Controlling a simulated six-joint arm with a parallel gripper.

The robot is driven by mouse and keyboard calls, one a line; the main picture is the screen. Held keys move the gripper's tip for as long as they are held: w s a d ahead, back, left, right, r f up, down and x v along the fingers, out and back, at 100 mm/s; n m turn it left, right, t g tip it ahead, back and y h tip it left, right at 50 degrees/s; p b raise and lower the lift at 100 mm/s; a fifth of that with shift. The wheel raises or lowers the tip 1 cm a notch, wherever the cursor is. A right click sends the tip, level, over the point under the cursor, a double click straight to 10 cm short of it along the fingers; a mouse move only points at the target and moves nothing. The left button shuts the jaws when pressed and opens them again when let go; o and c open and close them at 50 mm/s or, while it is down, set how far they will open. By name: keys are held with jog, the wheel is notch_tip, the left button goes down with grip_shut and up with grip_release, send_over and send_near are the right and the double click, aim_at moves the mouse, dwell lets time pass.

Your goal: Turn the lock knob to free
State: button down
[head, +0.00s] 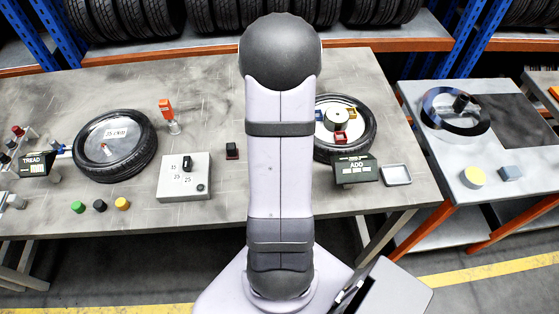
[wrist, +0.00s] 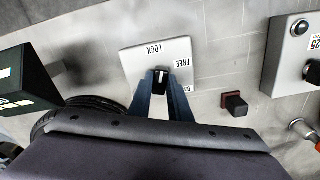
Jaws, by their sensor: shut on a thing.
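The lock knob (wrist: 161,82) is a small black knob on a pale plate (wrist: 134,66) marked LOCK and FREE. A white mark shows on the knob, on the side facing the labels; I cannot tell clearly which word it points at. My gripper (wrist: 160,73) is shut on the knob, with one finger on each side of it, in the wrist view. In the head view my arm hides the knob, its plate and my gripper.
A small red-and-black block (wrist: 235,103) sits right of the plate, beyond it a grey dial box (wrist: 284,66), also in the head view (head: 185,190). A dark panel marked ADD (head: 356,170) and a tyre (head: 370,137) stand beside my arm. Bare table surrounds the plate.

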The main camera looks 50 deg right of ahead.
jog(key=m, duration=0.5)
jog(key=shift+r+m+p, duration=0.1)
jog(key=shift+m+p, duration=0.2)
jog(key=shift+p, duration=0.1)
jog(key=shift+d+m, duration=0.1)
jog(key=shift+m, duration=2)
jog(key=c, duration=1.6)
grip_release()
jog(key=shift+c, duration=0.2)
jog(key=shift+r+b, duration=0.65)
jog(key=shift+r, duration=2.95)
